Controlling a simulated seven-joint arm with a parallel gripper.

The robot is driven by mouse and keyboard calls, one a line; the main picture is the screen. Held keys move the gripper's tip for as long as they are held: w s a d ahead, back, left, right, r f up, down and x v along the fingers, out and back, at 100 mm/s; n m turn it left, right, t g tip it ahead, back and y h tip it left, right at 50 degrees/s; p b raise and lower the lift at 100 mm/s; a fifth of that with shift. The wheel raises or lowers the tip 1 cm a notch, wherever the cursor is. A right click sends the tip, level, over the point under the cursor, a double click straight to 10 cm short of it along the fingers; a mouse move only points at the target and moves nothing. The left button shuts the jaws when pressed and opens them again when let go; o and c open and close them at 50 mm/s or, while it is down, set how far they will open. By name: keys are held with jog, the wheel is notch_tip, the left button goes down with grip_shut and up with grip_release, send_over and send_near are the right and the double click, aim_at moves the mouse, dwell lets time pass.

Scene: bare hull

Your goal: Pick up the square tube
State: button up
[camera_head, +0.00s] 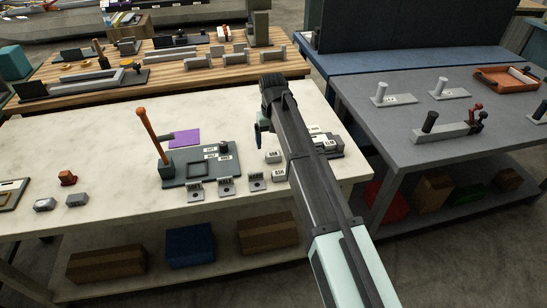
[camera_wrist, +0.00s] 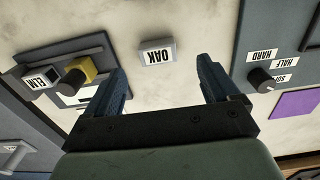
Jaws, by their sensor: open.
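No piece shows clearly as a square tube, so I cannot tell which it is. My gripper (camera_wrist: 162,66) is open and empty above the pale bench; in the head view its end (camera_head: 263,130) is partly hidden by my arm. A small grey block labelled OAK (camera_wrist: 157,54) lies on the bench just beyond the fingertips, apart from them. Left in the wrist view, a dark fixture holds a piece labelled ELM (camera_wrist: 42,77) and a yellow block (camera_wrist: 79,72) with a dark round end. In the head view this fixture (camera_head: 326,146) is partly behind my arm.
A dark plate (camera_head: 201,172) with a tall orange-brown lever (camera_head: 152,136) stands left of my arm. Its dial (camera_wrist: 262,80) has HARD and HALF labels. A purple sheet (camera_head: 184,138) lies behind. Small labelled pieces (camera_head: 227,186) line the front. Bare bench (camera_head: 95,150) lies farther left.

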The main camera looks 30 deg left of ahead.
aim_at(273, 154)
jog(key=shift+w+f, duration=0.15)
jog(key=shift+f, duration=1.6)
jog(key=shift+w+f, duration=0.15)
jog(key=shift+f, duration=1.55)
jog(key=c, duration=1.1)
jog(key=shift+r, duration=0.1)
jog(key=shift+c, duration=0.2)
